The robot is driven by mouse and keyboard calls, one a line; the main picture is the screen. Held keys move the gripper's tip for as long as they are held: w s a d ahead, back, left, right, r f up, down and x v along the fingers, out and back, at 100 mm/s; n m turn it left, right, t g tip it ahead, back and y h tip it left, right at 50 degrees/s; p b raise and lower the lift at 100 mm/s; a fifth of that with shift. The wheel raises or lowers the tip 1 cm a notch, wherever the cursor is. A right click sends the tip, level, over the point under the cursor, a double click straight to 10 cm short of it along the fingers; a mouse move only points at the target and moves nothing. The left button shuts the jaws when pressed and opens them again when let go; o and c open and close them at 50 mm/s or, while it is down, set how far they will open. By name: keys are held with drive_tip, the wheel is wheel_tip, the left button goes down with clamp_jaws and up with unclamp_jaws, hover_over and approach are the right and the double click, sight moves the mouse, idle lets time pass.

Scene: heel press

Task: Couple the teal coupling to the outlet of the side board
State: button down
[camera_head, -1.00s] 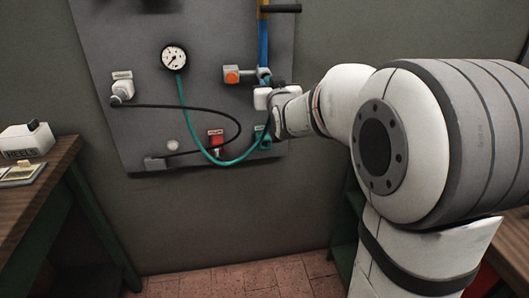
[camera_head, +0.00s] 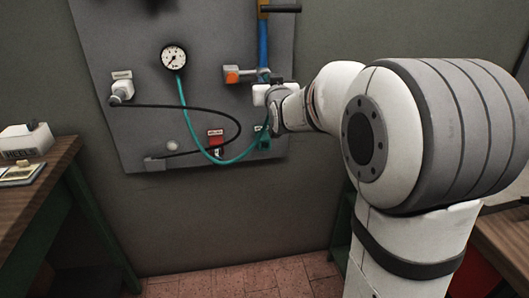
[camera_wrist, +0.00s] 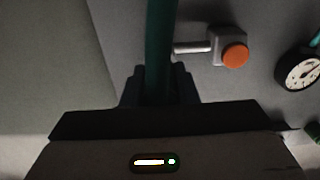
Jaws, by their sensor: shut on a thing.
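My gripper (camera_head: 267,97) is at the grey board (camera_head: 130,60), below the orange-knobbed valve (camera_head: 231,75) and the blue pipe (camera_head: 263,42). In the wrist view its dark fingers (camera_wrist: 159,86) are shut on a teal, upright piece (camera_wrist: 160,40), which I take as the teal coupling or its hose end; the hold itself is partly hidden. The teal hose (camera_head: 182,100) hangs from the gauge (camera_head: 173,58) and loops up towards my gripper. A green block (camera_head: 265,140) sits on the board just below my gripper. I cannot tell which fitting is the outlet, or whether the coupling touches one.
A black cable (camera_head: 190,107) runs from a white fitting (camera_head: 122,90) to a grey connector (camera_head: 155,164). A wooden bench (camera_head: 45,165) stands at the left. The floor (camera_head: 235,281) below the board is clear.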

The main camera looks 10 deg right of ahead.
drive_tip(key=shift+w, duration=0.3)
drive_tip(key=c, duration=1.1)
unclamp_jaws()
drive_tip(key=shift+o, duration=0.2)
drive_tip(key=s+f+g+p, duration=0.1)
drive_tip(key=s+g+p, duration=1.4)
drive_tip(key=s, duration=2.3)
drive_tip(key=p, duration=0.3)
drive_tip(key=shift+s+a+f, duration=0.15)
drive_tip(key=shift+a+f, duration=0.05)
drive_tip(key=shift+f, duration=0.05)
